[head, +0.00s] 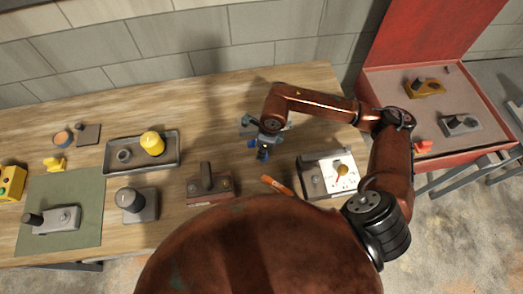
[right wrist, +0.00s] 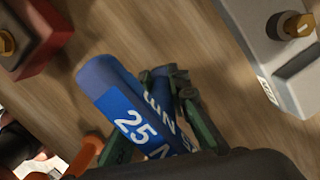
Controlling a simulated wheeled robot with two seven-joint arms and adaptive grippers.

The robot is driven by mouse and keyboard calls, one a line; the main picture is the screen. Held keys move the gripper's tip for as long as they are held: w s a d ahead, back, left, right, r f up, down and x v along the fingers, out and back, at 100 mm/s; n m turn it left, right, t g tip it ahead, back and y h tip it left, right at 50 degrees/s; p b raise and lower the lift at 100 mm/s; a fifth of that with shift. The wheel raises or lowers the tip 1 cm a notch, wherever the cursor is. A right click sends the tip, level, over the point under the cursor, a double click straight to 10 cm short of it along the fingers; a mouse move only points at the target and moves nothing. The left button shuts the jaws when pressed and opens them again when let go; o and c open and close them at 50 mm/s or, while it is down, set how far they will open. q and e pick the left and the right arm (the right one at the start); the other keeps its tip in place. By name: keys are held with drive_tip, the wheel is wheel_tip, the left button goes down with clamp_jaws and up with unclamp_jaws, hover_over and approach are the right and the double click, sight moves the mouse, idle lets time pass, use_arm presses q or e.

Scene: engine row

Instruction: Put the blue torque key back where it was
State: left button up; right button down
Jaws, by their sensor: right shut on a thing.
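The blue torque key (right wrist: 125,100) is between the fingers of my right gripper (right wrist: 160,125) in the right wrist view. White lettering with "25" shows on its blue side, and part of it is hidden by the fingers. In the head view my right gripper (head: 260,145) points down over the middle of the wooden table, with a small blue part of the key (head: 262,155) showing under it. I cannot tell whether the key touches the table. My left gripper is not in view.
A red box with a dark handle (head: 222,186), an orange tool (head: 276,185) and a white dial device (head: 318,186) stand close by. A grey tray (head: 171,161) holds a yellow item. A green mat (head: 88,190) lies left; an open red case (head: 384,88) stands right.

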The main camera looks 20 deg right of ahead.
drive_tip(key=shift+a+r, duration=0.1)
drive_tip(key=c, duration=1.8)
unclamp_jaws()
drive_tip(key=shift+c, duration=0.2)
drive_tip(key=r, duration=0.4)
drive_tip(key=d+r, duration=0.1)
drive_tip(key=r, duration=0.3)
drive_tip(key=s+r+b, duration=0.1)
drive_tip(key=r, duration=0.3)
drive_tip(key=shift+d, duration=0.25)
drive_tip(key=shift+f, duration=0.1)
